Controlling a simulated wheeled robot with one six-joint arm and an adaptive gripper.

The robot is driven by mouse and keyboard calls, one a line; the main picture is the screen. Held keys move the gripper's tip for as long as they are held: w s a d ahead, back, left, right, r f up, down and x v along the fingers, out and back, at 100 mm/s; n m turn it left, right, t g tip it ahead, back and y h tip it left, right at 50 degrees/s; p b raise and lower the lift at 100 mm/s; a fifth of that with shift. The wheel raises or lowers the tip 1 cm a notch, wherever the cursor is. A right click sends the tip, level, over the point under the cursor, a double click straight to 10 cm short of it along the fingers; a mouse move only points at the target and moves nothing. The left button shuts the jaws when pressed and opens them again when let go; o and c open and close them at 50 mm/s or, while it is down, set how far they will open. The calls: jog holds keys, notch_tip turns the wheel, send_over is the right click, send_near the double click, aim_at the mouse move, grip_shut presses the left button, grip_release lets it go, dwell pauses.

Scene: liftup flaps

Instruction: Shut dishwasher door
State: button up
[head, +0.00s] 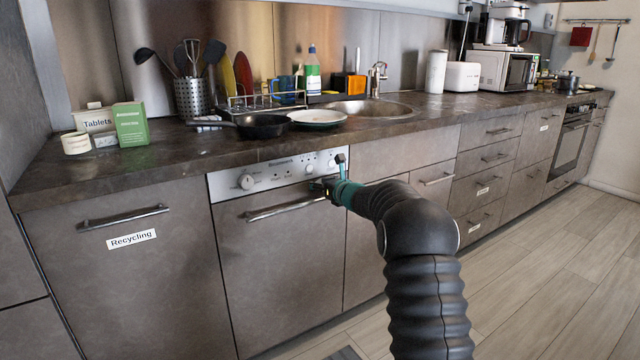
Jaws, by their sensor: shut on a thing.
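The dishwasher door (275,275) is a grey-brown front below a white control panel (262,178) with a round knob. It stands upright and looks about flush with the fronts beside it; I cannot tell whether a small gap is left at the top. Its metal bar handle (283,208) runs across the upper part. My gripper (322,187) is at the right end of this handle, just below the panel, and is shut on it. My wrist hides part of the panel's right end and the fingertips show only small.
The recycling front (130,275) with its own handle is on the left. Drawers (485,185) and an oven (570,145) run off to the right. A pan (262,126) and a plate (318,118) sit near the countertop (190,155) edge. The wooden floor (550,270) at right is clear.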

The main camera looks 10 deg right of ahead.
jog(key=v, duration=1.1)
jog(key=shift+s, duration=0.35)
grip_shut()
jog(key=s+a+f+n+g+y, duration=0.2)
jog(key=s+a+f+n+g, duration=0.3)
jog(key=f+n, duration=0.3)
jog(key=s+a+f+n+g+h, duration=0.15)
jog(key=s+n+g, duration=0.35)
jog(key=s+n, duration=0.7)
jog(key=s+d+r+n+h, duration=0.1)
jog(key=s+r+n+h, duration=0.1)
jog(key=s, duration=0.9)
jog(key=s+d+r+n+h, duration=0.1)
jog(key=s+n, duration=0.4)
jog(key=s, duration=0.7)
jog(key=s+d+r+n+h, duration=0.1)
jog(key=s+r+n+h, duration=0.2)
jog(key=s, duration=0.9)
jog(key=shift+d+n+h, duration=0.4)
jog(key=shift+n+h, duration=0.2)
jog(key=shift+h, duration=0.05)
